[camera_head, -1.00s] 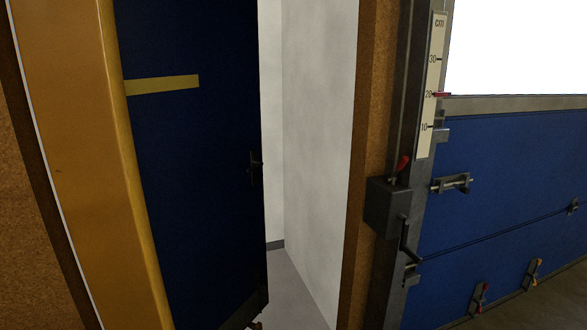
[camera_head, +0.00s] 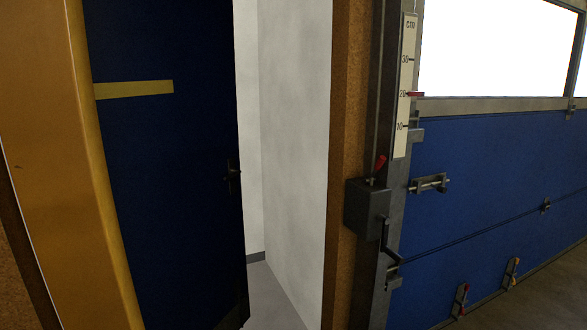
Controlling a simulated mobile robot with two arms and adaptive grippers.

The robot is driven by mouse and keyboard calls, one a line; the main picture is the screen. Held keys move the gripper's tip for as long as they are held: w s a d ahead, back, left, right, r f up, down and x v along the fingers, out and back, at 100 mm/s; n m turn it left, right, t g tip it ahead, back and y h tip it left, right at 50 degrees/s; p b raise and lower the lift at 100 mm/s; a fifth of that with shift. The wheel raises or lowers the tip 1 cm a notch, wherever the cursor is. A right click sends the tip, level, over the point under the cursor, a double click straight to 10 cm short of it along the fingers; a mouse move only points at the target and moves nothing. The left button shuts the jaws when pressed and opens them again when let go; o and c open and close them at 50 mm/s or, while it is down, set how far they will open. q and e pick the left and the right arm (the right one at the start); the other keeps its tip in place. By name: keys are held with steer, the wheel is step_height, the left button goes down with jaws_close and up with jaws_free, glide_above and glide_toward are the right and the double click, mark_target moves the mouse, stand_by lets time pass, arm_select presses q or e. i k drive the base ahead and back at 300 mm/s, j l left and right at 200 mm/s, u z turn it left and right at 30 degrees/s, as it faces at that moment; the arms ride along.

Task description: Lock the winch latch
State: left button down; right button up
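The winch is a dark grey box (camera_head: 366,206) on the metal post right of the doorway. A red-handled latch (camera_head: 379,163) sticks up from the top of the box, tilted slightly to the right. A crank handle (camera_head: 386,238) hangs on the right side of the box. A blue panel (camera_head: 490,175) with a metal frame stands right of the post. A red pointer (camera_head: 416,94) sits near 20 on the cm scale (camera_head: 404,85). Neither gripper is in view.
A dark blue door (camera_head: 165,200) stands open at left beside an orange-yellow post (camera_head: 75,170). A pale wall (camera_head: 290,140) shows through the doorway. A bolt (camera_head: 429,184) and two small clamps, one red (camera_head: 460,301) and one yellow (camera_head: 511,273), sit on the panel.

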mark_target(380, 160)
steer(key=i+j+z, duration=0.2)
steer(key=j+z, duration=0.25)
steer(key=i+j+z, duration=0.1)
steer(key=j+z, duration=0.35)
steer(key=j, duration=0.3)
steer(key=j+z, duration=0.45)
steer(key=j, duration=0.15)
